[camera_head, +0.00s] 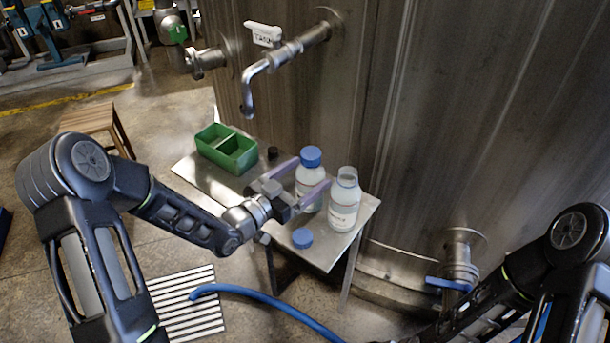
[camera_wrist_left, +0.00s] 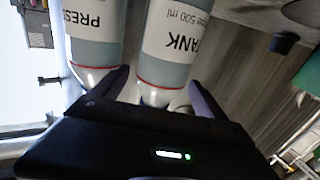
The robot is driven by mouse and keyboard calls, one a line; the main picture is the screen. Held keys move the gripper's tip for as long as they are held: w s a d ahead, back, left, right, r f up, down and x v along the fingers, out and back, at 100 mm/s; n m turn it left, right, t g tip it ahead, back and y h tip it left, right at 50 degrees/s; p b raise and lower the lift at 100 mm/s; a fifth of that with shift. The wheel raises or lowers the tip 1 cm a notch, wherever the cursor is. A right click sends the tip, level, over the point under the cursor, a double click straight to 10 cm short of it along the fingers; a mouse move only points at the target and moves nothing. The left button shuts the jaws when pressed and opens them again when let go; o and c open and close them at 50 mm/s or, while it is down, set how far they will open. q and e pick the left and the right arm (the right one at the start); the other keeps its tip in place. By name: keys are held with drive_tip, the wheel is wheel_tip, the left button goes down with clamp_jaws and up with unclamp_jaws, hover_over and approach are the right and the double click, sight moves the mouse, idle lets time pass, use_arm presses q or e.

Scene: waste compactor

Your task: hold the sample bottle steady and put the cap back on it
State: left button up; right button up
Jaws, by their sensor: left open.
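A white sample bottle with a blue cap (camera_head: 309,174) stands upright on the small metal table. An uncapped bottle (camera_head: 343,206) with an open neck stands just right of it. A loose blue cap (camera_head: 302,238) lies near the table's front edge. My left gripper (camera_head: 313,170) is open, its fingers on either side of the capped bottle; contact cannot be told. In the left wrist view, the bottle labelled TANK (camera_wrist_left: 172,45) shows between the fingertips (camera_wrist_left: 158,78), and the bottle labelled PRESS (camera_wrist_left: 95,35) is outside them, to the left. My right gripper is not visible.
A green divided bin (camera_head: 226,149) and a small black object (camera_head: 272,153) sit on the table's left part (camera_head: 190,172). A tap (camera_head: 250,95) juts from the steel tank above. A blue hose (camera_head: 260,297) crosses the floor grate. A blue-handled valve (camera_head: 450,284) is at right.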

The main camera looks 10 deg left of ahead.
use_arm(q)
drive_tip(key=b+v, duration=0.1)
drive_tip(key=v, duration=1.1)
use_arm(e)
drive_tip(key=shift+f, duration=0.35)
